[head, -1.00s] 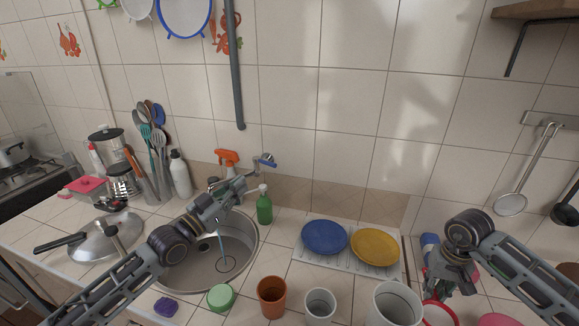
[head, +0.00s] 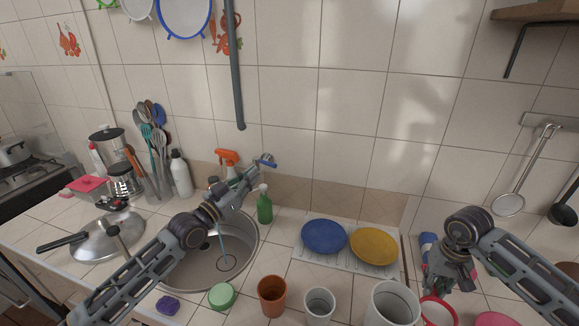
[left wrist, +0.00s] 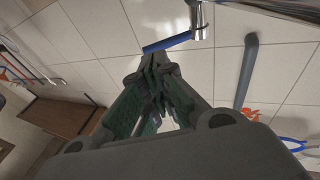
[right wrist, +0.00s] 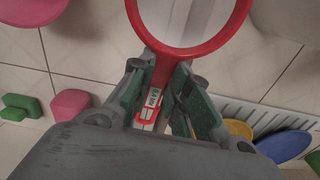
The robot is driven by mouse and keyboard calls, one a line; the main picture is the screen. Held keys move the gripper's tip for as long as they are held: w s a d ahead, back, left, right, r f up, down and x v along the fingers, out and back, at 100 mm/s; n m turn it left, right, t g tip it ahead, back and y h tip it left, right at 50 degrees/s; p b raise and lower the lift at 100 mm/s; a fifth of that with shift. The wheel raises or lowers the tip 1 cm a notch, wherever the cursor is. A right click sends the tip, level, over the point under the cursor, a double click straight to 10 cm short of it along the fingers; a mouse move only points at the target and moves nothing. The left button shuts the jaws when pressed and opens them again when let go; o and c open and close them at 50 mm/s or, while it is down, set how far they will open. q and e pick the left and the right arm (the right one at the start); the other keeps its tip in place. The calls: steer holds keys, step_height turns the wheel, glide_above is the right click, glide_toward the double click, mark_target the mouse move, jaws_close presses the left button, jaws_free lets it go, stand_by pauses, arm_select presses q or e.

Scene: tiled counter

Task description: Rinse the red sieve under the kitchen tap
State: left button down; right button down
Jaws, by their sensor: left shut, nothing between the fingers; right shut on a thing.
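The red sieve (head: 437,312) is at the front right of the counter, partly cut off by the lower edge. My right gripper (head: 446,288) is shut on its red handle; the right wrist view shows the rim (right wrist: 210,50) beyond the fingers. The kitchen tap's blue lever (head: 266,161) is behind the sink (head: 252,250), and a thin stream of water (head: 221,243) falls into the basin. My left gripper (head: 250,176) is shut and empty close to the lever. In the left wrist view its fingertips (left wrist: 158,62) look just short of the blue lever (left wrist: 168,43); contact is unclear.
A green soap bottle (head: 264,207) stands right of the sink. A rack holds a blue plate (head: 323,237) and a yellow plate (head: 374,246). A brown cup (head: 272,295), a grey cup (head: 319,304) and a white pot (head: 394,303) stand along the front, between sink and sieve.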

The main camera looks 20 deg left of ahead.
mark_target(272, 164)
arm_select(q)
steer(key=shift+p+x, duration=0.65)
steer(key=shift+x, duration=1.85)
arm_select(e)
steer(key=shift+r, duration=0.7)
arm_select(q)
steer(key=shift+d+r, duration=0.1)
steer(key=shift+d, duration=0.05)
arm_select(e)
steer(key=shift+r, duration=0.15)
steer(key=shift+r+p, duration=0.5)
steer(key=shift+p, duration=0.15)
steer(key=shift+r, duration=0.2)
arm_select(q)
steer(key=shift+w+d, duration=0.4)
steer(key=shift+w, duration=0.2)
steer(key=shift+w+d, duration=0.45)
steer(key=shift+w, duration=0.15)
